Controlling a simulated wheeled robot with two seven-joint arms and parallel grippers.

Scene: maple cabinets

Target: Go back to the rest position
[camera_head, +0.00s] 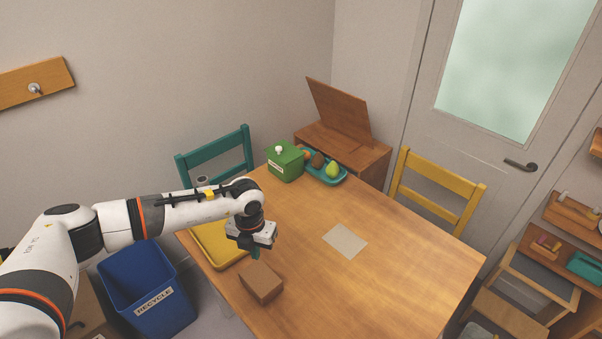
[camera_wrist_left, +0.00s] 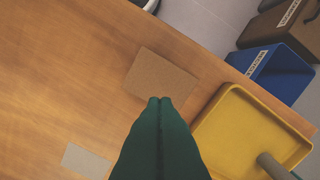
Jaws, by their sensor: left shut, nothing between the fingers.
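My left gripper (camera_head: 256,254) is above the wooden table (camera_head: 400,258), just behind a brown box (camera_head: 261,283) in the head view. Its green fingers (camera_wrist_left: 160,103) are together with nothing between them, pointing down. In the left wrist view the box (camera_wrist_left: 160,75) lies just beyond the fingertips. My left arm reaches in from the left over the table's left edge. My right gripper is in neither view.
A yellow tray (camera_head: 215,246) lies partly behind my left gripper. A blue recycle bin (camera_head: 150,290) stands left of the table. A green box (camera_head: 285,163) and a teal tray (camera_head: 340,180) with fruit are at the back. A beige sheet (camera_head: 345,241) lies mid-table; the right side is clear.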

